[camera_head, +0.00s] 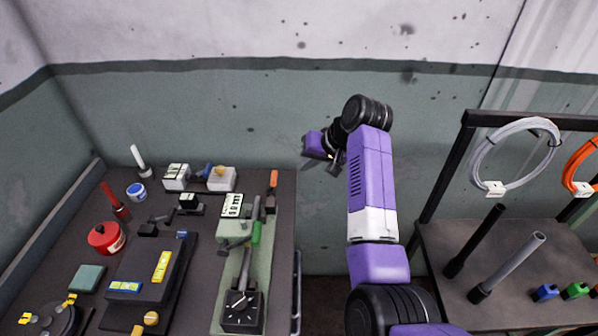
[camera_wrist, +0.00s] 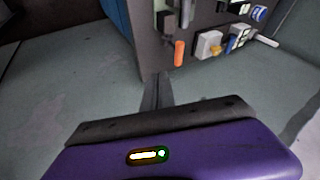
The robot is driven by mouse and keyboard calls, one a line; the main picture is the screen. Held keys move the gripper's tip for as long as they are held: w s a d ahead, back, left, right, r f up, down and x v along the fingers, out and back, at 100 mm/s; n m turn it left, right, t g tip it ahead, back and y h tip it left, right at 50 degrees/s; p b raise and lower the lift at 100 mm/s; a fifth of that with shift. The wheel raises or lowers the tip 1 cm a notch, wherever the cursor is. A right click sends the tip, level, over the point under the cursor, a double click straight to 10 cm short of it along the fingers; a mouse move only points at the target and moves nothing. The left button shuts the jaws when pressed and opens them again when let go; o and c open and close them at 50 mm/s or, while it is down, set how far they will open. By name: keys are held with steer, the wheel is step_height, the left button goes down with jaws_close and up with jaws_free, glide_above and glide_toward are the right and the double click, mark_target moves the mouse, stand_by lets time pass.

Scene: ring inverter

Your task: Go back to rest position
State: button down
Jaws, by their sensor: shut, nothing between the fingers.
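My purple arm rises through the middle of the head view and bends left at the top. My gripper (camera_head: 333,168) is small and partly hidden there, held up against the green wall just right of the workbench's back corner. In the wrist view my gripper (camera_wrist: 158,82) shows its dark fingers together in front of the purple wrist housing. The fingers are shut and hold nothing. They point toward the bench side, apart from the tools there.
The left workbench (camera_head: 85,255) carries several tools, a red round tin (camera_head: 106,238) and an orange-handled tool (camera_head: 272,180), also in the wrist view (camera_wrist: 179,53). The right table (camera_head: 440,245) has upright rods and hanging cable rings (camera_head: 484,165). A gap separates the tables.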

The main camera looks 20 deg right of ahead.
steer(key=w+d+r+t+h, duration=0.25)
steer(key=d+r+t, duration=0.25)
steer(key=r, duration=0.5)
steer(key=s+d+f+m+t+h, duration=0.1)
steer(key=s+d+f+t+h, duration=0.1)
steer(key=d+t, duration=0.1)
steer(key=s+a+f+n, duration=0.1)
steer(key=s+a+f, duration=0.1)
steer(key=s, duration=1.6)
steer(key=s+a+f+n+b, duration=0.1)
steer(key=s+f, duration=0.4)
steer(key=s, duration=1.3)
steer(key=s+a+f+n+b, duration=0.1)
steer(key=s+a+f, duration=0.2)
steer(key=s, duration=1.5)
steer(key=shift+s+a+f+t, duration=0.15)
steer(key=shift+s+a+t, duration=0.2)
steer(key=shift+a+t, duration=0.05)
steer(key=shift+y, duration=0.25)
